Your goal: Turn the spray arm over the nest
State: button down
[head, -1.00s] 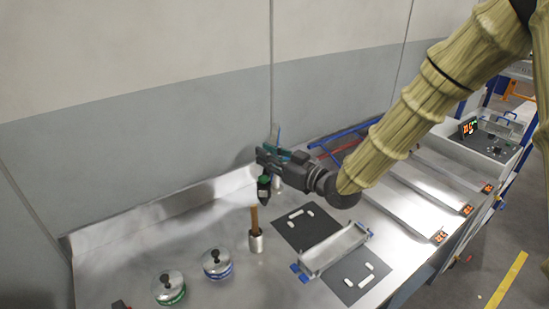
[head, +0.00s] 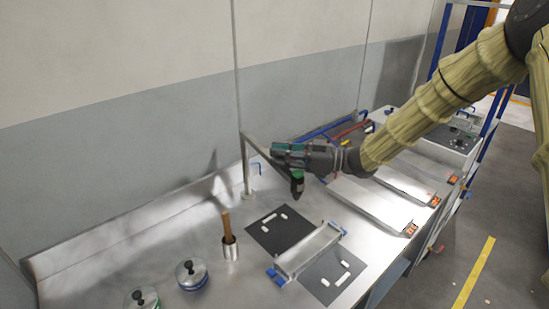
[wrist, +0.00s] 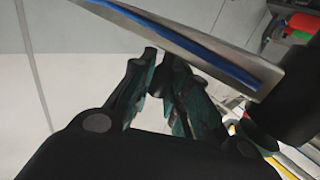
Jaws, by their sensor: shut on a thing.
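The spray arm (head: 262,152) is a thin grey bar reaching right from an upright post (head: 246,172) by the wall. Its black spray head (head: 297,185), with a green band, hangs at the free end. My gripper (head: 276,150) is shut on the bar near that head. In the wrist view, the bar (wrist: 205,45) with a blue stripe crosses at my fingertips (wrist: 160,55), and the head (wrist: 285,100) is at right. The likely nest is the silver channel-shaped holder (head: 308,250) on a dark mat (head: 270,237). The head appears behind the mat's far edge; its exact height is unclear.
A metal cup with a wooden handle (head: 230,245) stands left of the mat. Two lidded round tins (head: 191,275) are at front left. Sloped metal trays (head: 370,203) with red displays lie to the right. Blue and red bars (head: 345,130) are behind my gripper.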

jog(key=shift+w+d+r, duration=0.15)
jog(key=shift+w+d, duration=0.85)
jog(key=shift+d, duration=0.25)
jog(key=c, duration=1.4)
grip_release()
jog(key=shift+w+d, duration=0.1)
jog(key=shift+d, duration=0.1)
jog(key=shift+o, duration=0.2)
jog(key=shift+a, duration=0.1)
jog(key=s+d, duration=0.1)
jog(key=d, duration=1.1)
jog(key=shift+s, duration=0.4)
